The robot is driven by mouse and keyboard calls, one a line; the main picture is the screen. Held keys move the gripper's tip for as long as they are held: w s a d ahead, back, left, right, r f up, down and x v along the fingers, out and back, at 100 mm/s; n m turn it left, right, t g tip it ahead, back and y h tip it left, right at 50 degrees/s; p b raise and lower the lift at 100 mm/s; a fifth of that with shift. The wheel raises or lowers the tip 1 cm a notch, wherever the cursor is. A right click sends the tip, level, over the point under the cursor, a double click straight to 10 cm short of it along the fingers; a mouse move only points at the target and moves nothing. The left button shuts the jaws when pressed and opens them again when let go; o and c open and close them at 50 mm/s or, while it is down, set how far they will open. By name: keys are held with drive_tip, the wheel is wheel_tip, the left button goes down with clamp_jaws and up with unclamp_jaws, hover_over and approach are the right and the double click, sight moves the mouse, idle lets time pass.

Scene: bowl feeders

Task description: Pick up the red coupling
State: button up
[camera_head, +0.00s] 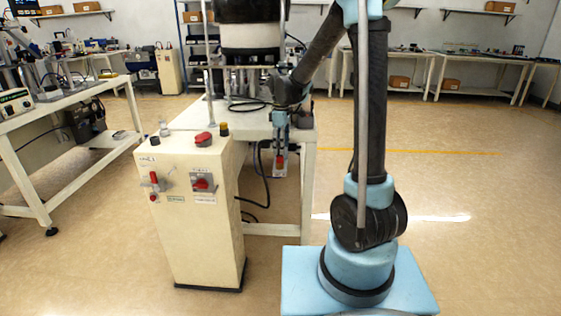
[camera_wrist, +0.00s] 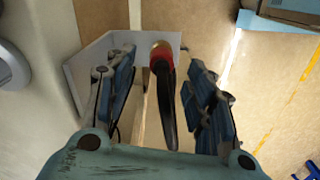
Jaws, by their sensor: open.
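The red coupling (camera_wrist: 161,57) shows in the wrist view as a red collar with a brass-coloured end and a dark, long part running down from it. It sits between the two fingers of my gripper (camera_wrist: 163,75), which is open, with a gap visible on both sides. In the head view a small red piece (camera_head: 280,161), seemingly the same coupling, is at the front of the white table, below my gripper (camera_head: 280,148). A pale bracket (camera_wrist: 90,72) stands behind and left of the coupling in the wrist view. How the coupling is held there is unclear.
A cream control cabinet (camera_head: 195,240) stands just left, with a red knob-like piece (camera_head: 203,139) and other small items on top. The white table (camera_head: 303,142) carries a large dark machine. Dark cables (camera_head: 262,190) hang beneath it.

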sight(280, 159)
drive_tip(key=shift+s+a+f, duration=0.1)
drive_tip(key=shift+a+f, duration=0.05)
drive_tip(key=shift+f, duration=1.2)
drive_tip(key=shift+a+f, duration=0.1)
drive_tip(key=shift+f, duration=1.2)
clamp_jaws()
